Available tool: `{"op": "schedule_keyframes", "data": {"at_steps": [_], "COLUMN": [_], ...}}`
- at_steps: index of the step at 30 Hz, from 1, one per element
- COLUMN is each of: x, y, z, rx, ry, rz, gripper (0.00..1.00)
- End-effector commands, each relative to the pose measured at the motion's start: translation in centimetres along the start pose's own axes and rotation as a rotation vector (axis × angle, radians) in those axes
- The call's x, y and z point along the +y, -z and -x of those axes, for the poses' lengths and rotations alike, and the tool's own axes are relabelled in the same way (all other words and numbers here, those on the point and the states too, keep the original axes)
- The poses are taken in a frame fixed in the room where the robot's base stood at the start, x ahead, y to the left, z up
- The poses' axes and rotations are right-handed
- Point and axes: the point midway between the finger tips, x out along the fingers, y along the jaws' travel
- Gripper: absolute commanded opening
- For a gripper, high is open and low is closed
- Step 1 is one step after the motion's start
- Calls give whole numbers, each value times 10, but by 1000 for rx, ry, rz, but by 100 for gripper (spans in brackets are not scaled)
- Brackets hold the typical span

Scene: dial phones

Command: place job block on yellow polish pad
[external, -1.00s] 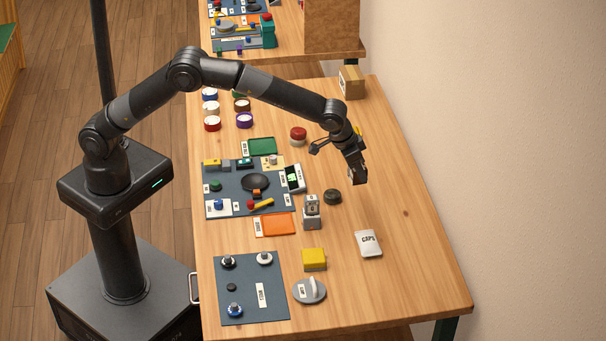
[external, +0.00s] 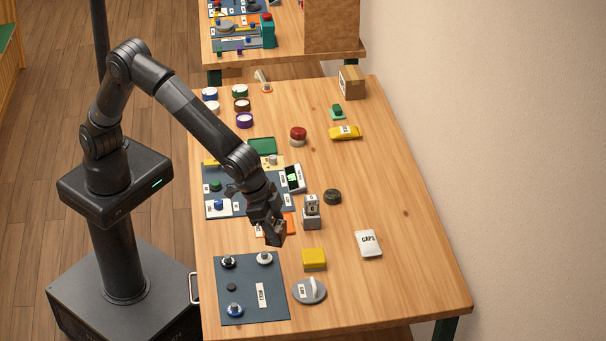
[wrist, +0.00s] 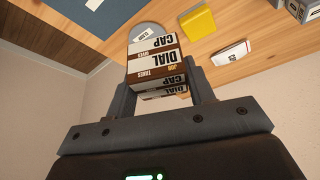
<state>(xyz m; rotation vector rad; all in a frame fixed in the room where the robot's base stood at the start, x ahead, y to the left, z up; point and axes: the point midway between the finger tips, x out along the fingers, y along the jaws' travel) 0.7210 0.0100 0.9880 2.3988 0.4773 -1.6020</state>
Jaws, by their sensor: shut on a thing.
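The job block (wrist: 153,60), a brown and white block printed "JOB", "DIAL" and "CAP", is between my gripper's two fingers in the wrist view. My gripper (external: 275,236) is shut on it above the table, over the gap between the two blue-grey mats. The yellow polish pad (external: 314,258) lies flat on the table, to the right of and lower than my gripper in the external view. It also shows in the wrist view (wrist: 198,22), beyond the block. The pad's top is bare.
A grey disc with a handle (external: 309,290) lies just below the pad. A grey stand (external: 311,212) is just above it. A white "CAPS" packet (external: 368,243) lies to the right. The front mat (external: 245,310) holds several knobs. Bare wood lies between pad and packet.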

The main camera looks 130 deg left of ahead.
Motion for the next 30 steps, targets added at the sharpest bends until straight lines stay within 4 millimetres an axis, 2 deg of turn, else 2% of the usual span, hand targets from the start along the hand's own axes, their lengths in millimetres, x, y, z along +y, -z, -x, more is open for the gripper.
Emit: {"op": "schedule_keyframes", "data": {"at_steps": [12, 15, 21, 30], "x": [-62, -72, -80, -79], "y": [36, 43, 47, 32], "z": [-72, -84, -95, -129], "rx": [-2, 0, 0, -1], "ry": [1, 0, 0, 0], "rz": [3, 2, 0, -1], "gripper": [25, 25, 25, 25]}}
